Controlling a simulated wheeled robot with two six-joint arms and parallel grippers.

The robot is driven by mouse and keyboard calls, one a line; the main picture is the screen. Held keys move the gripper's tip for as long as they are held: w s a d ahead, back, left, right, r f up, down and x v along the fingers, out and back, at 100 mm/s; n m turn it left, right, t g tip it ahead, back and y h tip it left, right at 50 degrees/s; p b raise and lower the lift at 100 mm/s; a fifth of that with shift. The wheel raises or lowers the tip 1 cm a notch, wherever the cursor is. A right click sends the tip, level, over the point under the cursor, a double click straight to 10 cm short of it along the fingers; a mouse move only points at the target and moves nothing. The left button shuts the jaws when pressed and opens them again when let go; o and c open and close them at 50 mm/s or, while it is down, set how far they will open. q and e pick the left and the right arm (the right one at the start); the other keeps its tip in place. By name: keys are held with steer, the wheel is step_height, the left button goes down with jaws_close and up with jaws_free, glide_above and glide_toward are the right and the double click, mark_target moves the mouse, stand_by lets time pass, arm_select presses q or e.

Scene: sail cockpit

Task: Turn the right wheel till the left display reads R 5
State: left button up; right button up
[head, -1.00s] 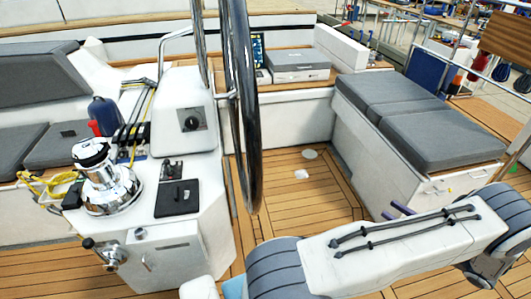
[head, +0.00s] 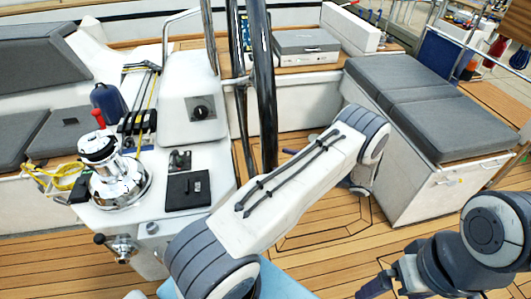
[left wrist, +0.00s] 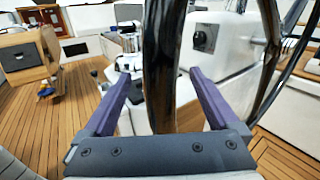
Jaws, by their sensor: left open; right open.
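The wheel (head: 264,110) stands nearly edge-on in the head view, its dark glossy rim rising out of the top. In the left wrist view the rim (left wrist: 160,50) stands upright between the two purple fingers of my left gripper (left wrist: 160,76), which is open. In the head view my left gripper (head: 290,152) is mostly hidden behind my own arm, just right of the rim. My right gripper (head: 375,284) is open and empty at the lower right, well away from the wheel. A small screen (head: 246,30) shows partly behind the rim; its reading is not legible.
A white pedestal with a black knob (head: 200,112) stands left of the wheel. A chrome winch (head: 115,175) and a black panel (head: 188,190) are on the console. A grey-cushioned bench (head: 435,110) lies at the right. The wooden floor (head: 330,225) is open between them.

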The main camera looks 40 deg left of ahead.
mark_target(273, 157)
arm_select(q)
steer(key=p+x, duration=0.1)
steer(key=x, duration=0.3)
steer(key=shift+s+a+r, duration=0.1)
steer(key=shift+a, duration=0.2)
steer(key=shift+s+a+p, duration=0.15)
steer(key=shift+a+p, duration=0.25)
steer(key=shift+a, duration=0.25)
jaws_close()
